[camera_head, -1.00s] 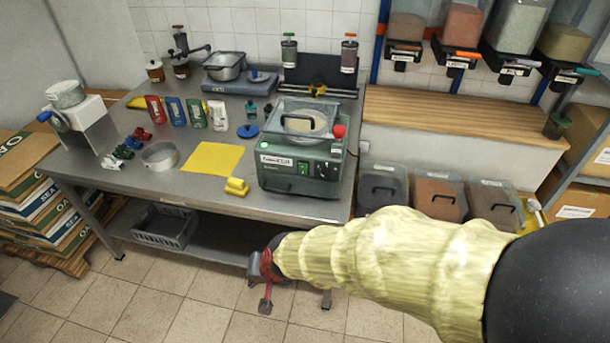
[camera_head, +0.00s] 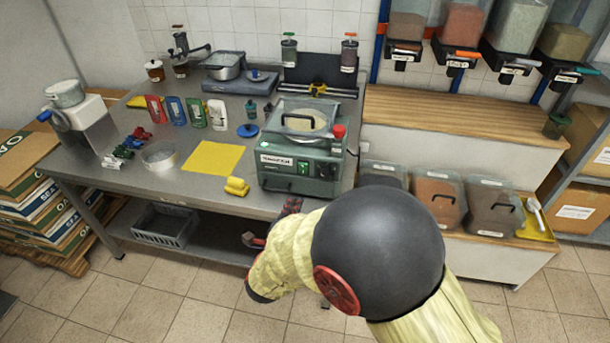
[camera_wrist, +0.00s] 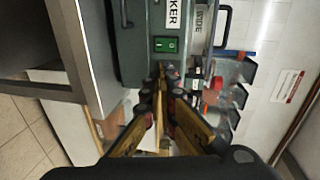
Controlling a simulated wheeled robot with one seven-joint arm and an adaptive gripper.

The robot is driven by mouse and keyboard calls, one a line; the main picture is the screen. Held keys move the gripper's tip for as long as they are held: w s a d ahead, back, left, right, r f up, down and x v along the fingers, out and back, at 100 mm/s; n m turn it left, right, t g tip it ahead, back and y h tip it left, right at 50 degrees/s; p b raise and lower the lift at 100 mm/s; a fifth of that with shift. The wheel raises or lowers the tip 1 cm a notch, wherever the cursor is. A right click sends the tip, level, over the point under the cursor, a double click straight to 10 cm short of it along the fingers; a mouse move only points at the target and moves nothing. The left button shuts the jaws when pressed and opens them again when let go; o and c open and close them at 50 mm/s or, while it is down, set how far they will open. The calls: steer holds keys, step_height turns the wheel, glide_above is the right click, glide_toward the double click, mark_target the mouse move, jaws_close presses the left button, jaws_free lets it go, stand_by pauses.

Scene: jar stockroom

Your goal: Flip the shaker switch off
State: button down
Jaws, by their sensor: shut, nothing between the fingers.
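The shaker (camera_head: 300,180) is a dark green box at the front right of the steel bench, with a clear lid on top and a small green lamp (camera_head: 265,145) lit on its front. Its switch (camera_wrist: 166,44) is a green rocker on the front panel, clear in the wrist view beside the label; it is small in the head view (camera_head: 303,167). My gripper (camera_wrist: 165,72) is shut and empty, its fingertips close to the switch in the wrist picture. I cannot tell whether they touch the panel. In the head view my arm partly hides the gripper (camera_head: 291,205), below the shaker's front.
A yellow sponge (camera_head: 237,187) and yellow cloth (camera_head: 212,158) lie left of the shaker. A red knob (camera_head: 339,131) sits on its upper right. Clear-lidded bins (camera_head: 438,197) stand to the right. A grey crate (camera_head: 165,226) is on the lower shelf.

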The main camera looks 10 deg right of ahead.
steer(key=shift+r, duration=0.15)
steer(key=b, duration=0.4)
glide_toward(303, 168)
steer(key=w+d+f, duration=0.2)
steer(key=w+d, duration=0.1)
steer(key=w, duration=0.1)
steer(key=shift+w+d+r, duration=0.3)
steer(key=shift+w+d, duration=0.15)
steer(key=shift+w, duration=0.05)
steer(key=shift+r, duration=0.15)
